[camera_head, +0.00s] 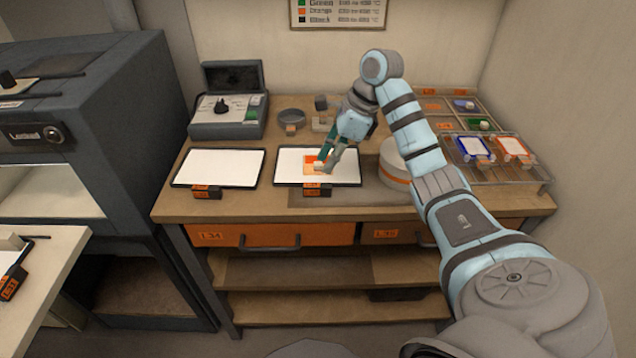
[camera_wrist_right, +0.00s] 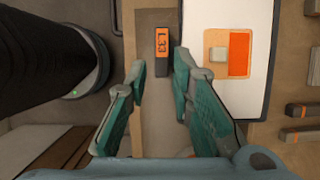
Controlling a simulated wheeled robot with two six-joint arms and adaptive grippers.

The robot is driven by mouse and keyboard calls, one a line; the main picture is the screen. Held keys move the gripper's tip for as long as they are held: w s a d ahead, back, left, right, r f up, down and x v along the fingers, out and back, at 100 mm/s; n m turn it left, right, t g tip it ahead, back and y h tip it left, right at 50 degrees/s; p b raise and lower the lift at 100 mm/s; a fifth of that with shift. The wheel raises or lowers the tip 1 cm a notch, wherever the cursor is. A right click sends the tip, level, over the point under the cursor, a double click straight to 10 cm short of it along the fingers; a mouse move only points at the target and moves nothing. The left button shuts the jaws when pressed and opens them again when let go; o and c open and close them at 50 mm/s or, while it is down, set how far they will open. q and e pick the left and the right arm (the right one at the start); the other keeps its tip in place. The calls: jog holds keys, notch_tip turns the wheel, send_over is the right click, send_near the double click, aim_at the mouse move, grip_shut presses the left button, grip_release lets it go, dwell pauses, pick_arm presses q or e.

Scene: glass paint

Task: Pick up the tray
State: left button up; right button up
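A thin white tray with a dark rim (camera_head: 345,168) lies near the bench's front edge, with an orange patch and a small pale block (camera_wrist_right: 218,54) on it. Its black and orange front handle, labelled L33 (camera_wrist_right: 162,50), also shows in the head view (camera_head: 317,190). My right gripper (camera_wrist_right: 159,70) is open, its teal fingers spread on either side of the handle's line in the wrist view. In the head view the right gripper (camera_head: 328,158) is over the tray and covers part of it. I cannot tell whether it touches anything. My left gripper is not in view.
A similar empty tray (camera_head: 219,166) lies to the left. A white round container (camera_head: 396,165) and a wire rack (camera_head: 520,177) stand to the right. A grey device (camera_head: 228,117) and small dish (camera_head: 291,116) are behind. A large grey oven (camera_head: 85,120) stands at far left.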

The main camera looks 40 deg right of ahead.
aim_at(318, 184)
jog(key=b+x, duration=0.1)
jog(key=x, duration=0.2)
jog(key=shift+w+f, duration=0.15)
jog(key=x, duration=0.4)
jog(key=shift+d+f, duration=0.2)
jog(key=shift+f, duration=0.1)
grip_shut()
